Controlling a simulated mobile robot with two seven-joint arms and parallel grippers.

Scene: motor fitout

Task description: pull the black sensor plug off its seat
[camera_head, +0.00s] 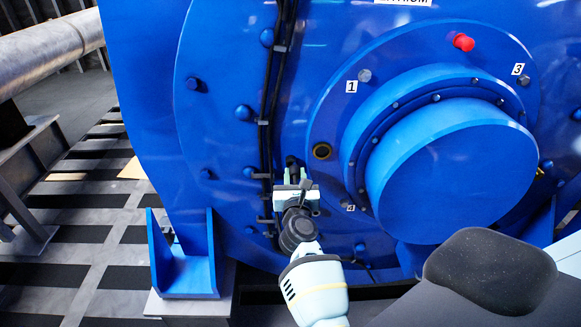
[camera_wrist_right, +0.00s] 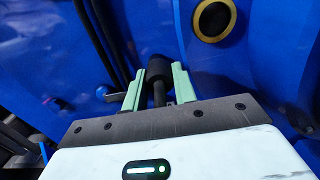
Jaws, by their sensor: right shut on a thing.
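The black sensor plug (camera_wrist_right: 158,69) is a short dark cylinder with a thinner stem, between the two green fingers in the right wrist view. In the head view the plug (camera_head: 291,163) shows small and dark against the blue motor face. My right gripper (camera_wrist_right: 157,80) is shut on it, one finger on each side; in the head view the gripper (camera_head: 292,182) is at the lower left of the round hub. The plug's far end is hidden, so I cannot tell whether it still touches its seat. My left gripper is not in view.
A brass-ringed dark hole (camera_head: 322,151) is just right of the plug. Black cables (camera_head: 265,150) run down the motor face close to the left of my gripper. The big blue hub (camera_head: 450,170) bulges out to the right. A red knob (camera_head: 464,42) is above.

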